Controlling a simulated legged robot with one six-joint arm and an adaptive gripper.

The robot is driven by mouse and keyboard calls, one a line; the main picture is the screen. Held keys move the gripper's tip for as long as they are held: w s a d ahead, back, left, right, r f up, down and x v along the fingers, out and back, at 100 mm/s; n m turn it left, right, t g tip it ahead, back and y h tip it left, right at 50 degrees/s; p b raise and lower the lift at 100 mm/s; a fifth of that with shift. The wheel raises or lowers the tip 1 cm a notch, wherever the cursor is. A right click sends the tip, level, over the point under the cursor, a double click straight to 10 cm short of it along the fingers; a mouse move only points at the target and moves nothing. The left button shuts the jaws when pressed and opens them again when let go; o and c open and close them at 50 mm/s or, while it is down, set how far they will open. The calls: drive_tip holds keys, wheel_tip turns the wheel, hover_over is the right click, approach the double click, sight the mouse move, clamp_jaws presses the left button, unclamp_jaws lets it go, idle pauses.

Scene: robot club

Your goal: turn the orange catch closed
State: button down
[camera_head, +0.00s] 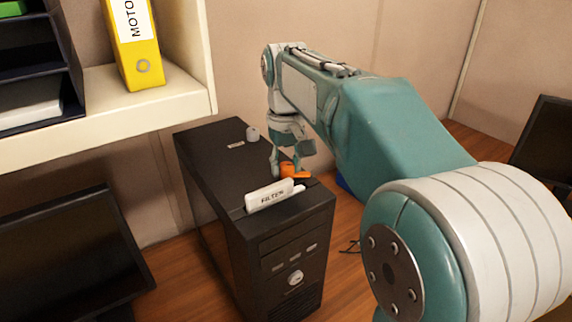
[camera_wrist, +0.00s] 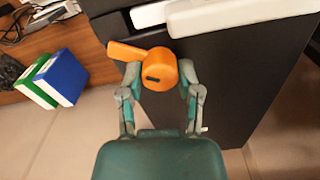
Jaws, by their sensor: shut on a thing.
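The orange catch (camera_head: 288,170) sits on top of the black computer case (camera_head: 213,150), behind the white FILTER label (camera_head: 270,196). In the wrist view the catch (camera_wrist: 159,70) shows a round hub with a dark slot, and its lever points to the left and slightly up. My gripper (camera_head: 287,172) reaches down to the catch from above. In the wrist view my gripper (camera_wrist: 159,80) has one finger on each side of the hub, shut on it. The hub's far underside is hidden.
A small grey knob (camera_head: 252,133) stands farther back on the case. A shelf (camera_head: 110,115) with a yellow binder (camera_head: 138,45) is at the upper left. Dark monitors stand left (camera_head: 70,250) and right (camera_head: 545,140). Blue and green boxes (camera_wrist: 60,78) lie left of the case in the wrist view.

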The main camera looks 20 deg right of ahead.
sight(284, 164)
drive_tip(key=m, duration=0.2)
drive_tip(key=f+m, duration=0.1)
drive_tip(key=m, duration=0.2)
drive_tip(key=shift+m, duration=0.3)
drive_tip(key=m, duration=0.5)
drive_tip(key=shift+m, duration=0.3)
drive_tip(key=shift+c, duration=1.4)
unclamp_jaws()
drive_tip(key=shift+r, duration=0.1)
drive_tip(key=shift+a+r, duration=0.1)
wheel_tip(284, 164, up, 12)
drive_tip(key=shift+w, duration=0.15)
